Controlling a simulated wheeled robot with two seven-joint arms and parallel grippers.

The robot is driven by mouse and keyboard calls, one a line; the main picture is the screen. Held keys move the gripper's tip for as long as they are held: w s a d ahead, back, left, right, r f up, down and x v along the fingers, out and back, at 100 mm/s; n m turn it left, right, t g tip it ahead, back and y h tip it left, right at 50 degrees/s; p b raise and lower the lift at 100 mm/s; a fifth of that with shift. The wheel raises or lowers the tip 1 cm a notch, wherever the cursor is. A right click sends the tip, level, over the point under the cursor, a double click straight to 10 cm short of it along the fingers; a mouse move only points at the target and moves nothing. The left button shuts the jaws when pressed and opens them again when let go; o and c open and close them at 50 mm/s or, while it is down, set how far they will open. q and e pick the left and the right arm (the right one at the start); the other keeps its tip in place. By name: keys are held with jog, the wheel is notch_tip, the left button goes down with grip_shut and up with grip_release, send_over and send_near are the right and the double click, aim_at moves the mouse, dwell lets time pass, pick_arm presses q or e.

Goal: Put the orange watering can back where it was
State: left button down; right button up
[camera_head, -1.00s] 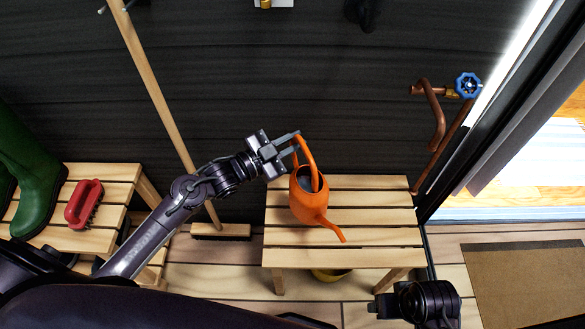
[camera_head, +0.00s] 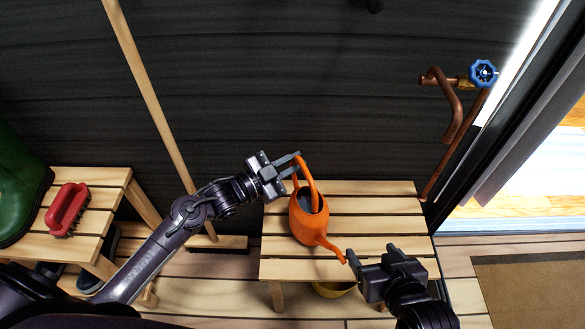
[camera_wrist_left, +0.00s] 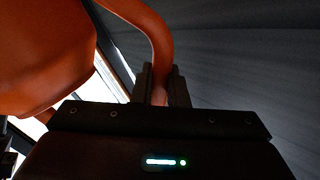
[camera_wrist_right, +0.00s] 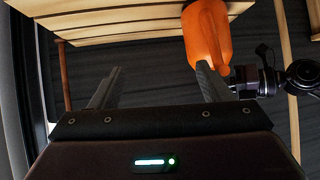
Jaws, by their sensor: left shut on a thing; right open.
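The orange watering can (camera_head: 308,222) is over the slatted wooden bench (camera_head: 385,205) at the centre, its spout pointing to the lower right. I cannot tell whether its base touches the slats. My left gripper (camera_head: 292,165) is shut on the can's handle; the handle also shows between its fingers in the left wrist view (camera_wrist_left: 160,95). My right gripper (camera_head: 372,255) is open and empty at the bench's front right, close to the spout tip. In the right wrist view the can (camera_wrist_right: 207,35) is beside one finger, not between the fingers.
A second slatted bench (camera_head: 105,185) at left holds a red brush (camera_head: 67,207) and a green boot (camera_head: 20,190). A broom handle (camera_head: 150,95) leans behind my left arm. Copper pipes with a blue valve (camera_head: 483,73) are at right. A yellow object (camera_head: 333,290) is under the centre bench.

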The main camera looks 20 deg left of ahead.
pick_arm(q)
jog(key=shift+f+b, duration=0.45)
pick_arm(e)
jog(key=w+a+r+t+y, duration=0.1)
jog(key=w+r+t, duration=0.2)
jog(key=r, duration=0.3)
jog(key=shift+w, duration=0.15)
pick_arm(q)
jog(key=shift+f, duration=0.1)
pick_arm(e)
jog(key=shift+w+r+t, duration=0.1)
jog(key=shift+r+t, duration=0.1)
jog(key=shift+t, duration=0.1)
pick_arm(q)
jog(key=c, duration=1.4)
grip_release()
jog(key=shift+f, duration=0.1)
jog(key=shift+c, duration=0.2)
pick_arm(e)
jog(key=shift+r, duration=0.1)
